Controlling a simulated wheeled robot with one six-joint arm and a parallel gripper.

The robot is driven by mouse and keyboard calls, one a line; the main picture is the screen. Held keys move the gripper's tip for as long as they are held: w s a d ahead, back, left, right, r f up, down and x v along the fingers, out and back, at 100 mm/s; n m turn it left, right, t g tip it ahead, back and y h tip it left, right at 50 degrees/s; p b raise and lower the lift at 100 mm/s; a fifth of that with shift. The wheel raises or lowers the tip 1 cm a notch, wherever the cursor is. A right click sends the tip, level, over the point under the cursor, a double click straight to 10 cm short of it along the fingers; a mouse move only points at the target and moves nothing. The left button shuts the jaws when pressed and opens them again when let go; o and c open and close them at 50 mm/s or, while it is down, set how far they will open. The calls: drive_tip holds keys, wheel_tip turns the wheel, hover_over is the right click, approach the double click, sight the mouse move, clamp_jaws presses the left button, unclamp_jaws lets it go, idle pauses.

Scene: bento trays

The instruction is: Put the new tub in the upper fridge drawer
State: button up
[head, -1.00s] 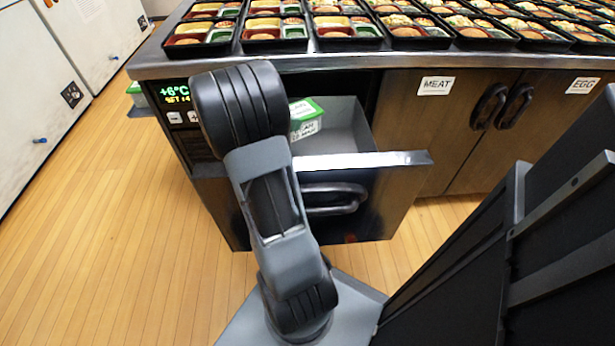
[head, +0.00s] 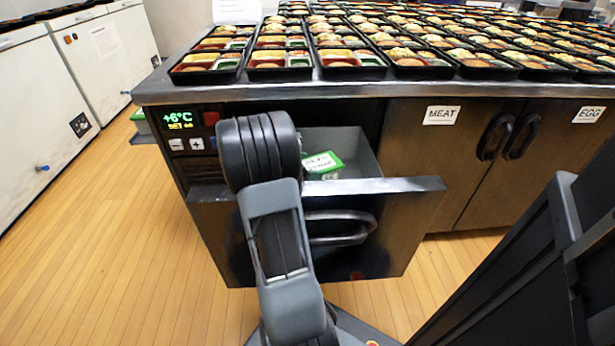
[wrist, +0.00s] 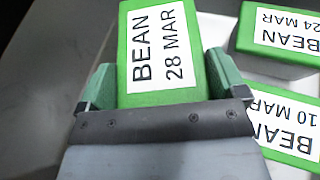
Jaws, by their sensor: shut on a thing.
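My gripper (wrist: 161,80) is shut on a tub with a green lid and a white label reading BEAN 28 MAR (wrist: 155,45). In the wrist view its fingers press on both sides of the tub. To its right, apart from it, are two more green-lidded tubs, BEAN 24 MAR (wrist: 285,30) and BEAN 10 MAR (wrist: 290,125). In the head view the upper fridge drawer (head: 400,185) stands open. Green lid and label show inside it (head: 325,163); I cannot tell which tub this is. My arm hides the gripper and the drawer's left part there.
The counter above (head: 400,90) carries rows of filled bento trays (head: 345,65). A fridge display (head: 178,120) reads +6°C. Closed cupboard doors marked MEAT (head: 440,115) and EGG (head: 588,115) stand to the right. The wooden floor (head: 100,250) at left is clear.

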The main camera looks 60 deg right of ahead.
drive_tip(key=shift+f, duration=1)
drive_tip(key=shift+f, duration=0.1)
drive_tip(key=shift+f+b, duration=0.45)
drive_tip(key=shift+f, duration=0.05)
drive_tip(key=o, duration=0.8)
drive_tip(key=shift+r, duration=0.2)
drive_tip(key=shift+r+p+v, duration=0.15)
drive_tip(key=shift+p+v, duration=0.8)
drive_tip(key=shift+v, duration=1)
drive_tip(key=shift+r+p+v, duration=0.2)
drive_tip(key=shift+p+v, duration=0.7)
drive_tip(key=shift+v, duration=1.1)
drive_tip(key=shift+s+d, duration=0.1)
drive_tip(key=shift+d, duration=0.05)
